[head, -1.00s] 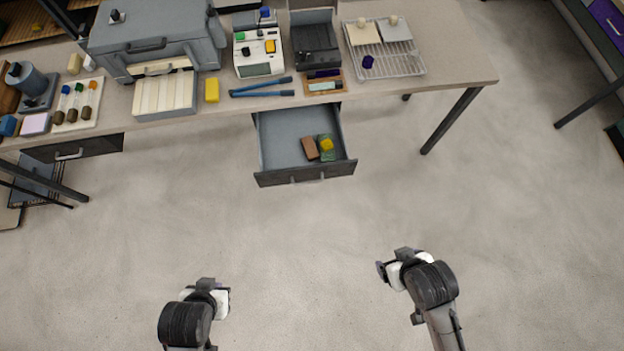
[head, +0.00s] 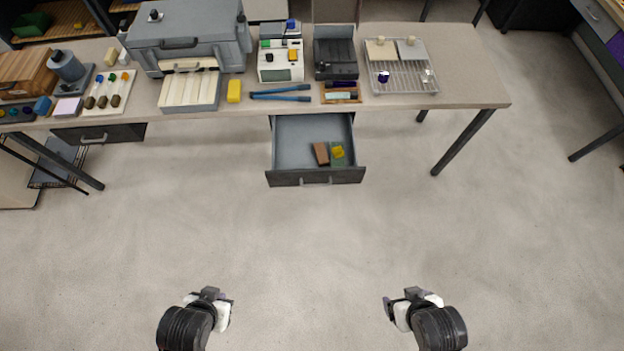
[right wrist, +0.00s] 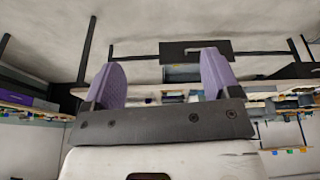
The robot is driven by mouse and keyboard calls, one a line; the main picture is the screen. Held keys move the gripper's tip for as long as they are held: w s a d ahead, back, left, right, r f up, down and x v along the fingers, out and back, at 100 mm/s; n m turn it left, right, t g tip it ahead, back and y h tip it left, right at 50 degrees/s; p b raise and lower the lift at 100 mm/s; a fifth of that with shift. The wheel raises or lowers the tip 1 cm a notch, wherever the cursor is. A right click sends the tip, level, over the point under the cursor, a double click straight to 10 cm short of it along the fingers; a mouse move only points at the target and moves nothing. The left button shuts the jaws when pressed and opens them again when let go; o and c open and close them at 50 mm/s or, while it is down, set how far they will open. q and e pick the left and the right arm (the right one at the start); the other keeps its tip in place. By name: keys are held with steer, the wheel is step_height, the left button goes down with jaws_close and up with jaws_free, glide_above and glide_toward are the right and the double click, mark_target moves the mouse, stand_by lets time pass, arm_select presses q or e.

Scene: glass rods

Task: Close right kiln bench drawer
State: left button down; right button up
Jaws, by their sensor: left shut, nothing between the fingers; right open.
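The right kiln bench drawer (head: 315,178) is pulled out from under the bench (head: 400,103) in the head view. Its dark front has a grey bar handle, and a brown block (head: 321,154) and a green item with a yellow piece (head: 338,154) lie inside. My left gripper (head: 222,296) is shut and empty over the floor at the lower left. My right gripper (head: 393,303) is open and empty at the lower right, well short of the drawer. Its two purple-padded fingers stand apart in the right wrist view (right wrist: 165,85), with the bench beyond, upside down.
A second drawer (head: 98,135) under the bench's left part looks shut. The bench top holds a grey kiln (head: 190,35), blue tongs (head: 281,93), a wire rack (head: 403,78) and other tools. The floor (head: 300,240) between my grippers and the drawer is clear.

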steer(key=shift+c, duration=1.4)
steer(key=shift+w+f+b, duration=0.1)
steer(key=shift+f+b, duration=0.2)
steer(key=shift+b, duration=0.1)
steer(key=shift+c, duration=0.8)
steer(key=w+f+t+b, duration=0.1)
steer(key=w+f+b, duration=0.2)
steer(key=f+b, duration=0.2)
steer(key=w+f+t+b, duration=0.1)
steer(key=w+f+b, duration=0.3)
steer(key=b, duration=0.6)
steer(key=w+f+t+b, duration=0.1)
steer(key=w+f+b, duration=0.3)
steer(key=f+b, duration=0.4)
steer(key=shift+w+a+f, duration=0.2)
steer(key=shift+w+a, duration=0.05)
jaws_close()
steer(key=n+t+b, duration=1.1)
steer(key=n+b, duration=0.9)
steer(key=n, duration=1.4)
glide_toward(354, 178)
steer(key=shift+n+y, duration=0.3)
steer(key=shift+y, duration=0.1)
steer(key=w+b, duration=0.4)
steer(key=w, duration=0.3)
steer(key=shift+w+f, duration=0.1)
steer(key=shift+w, duration=0.15)
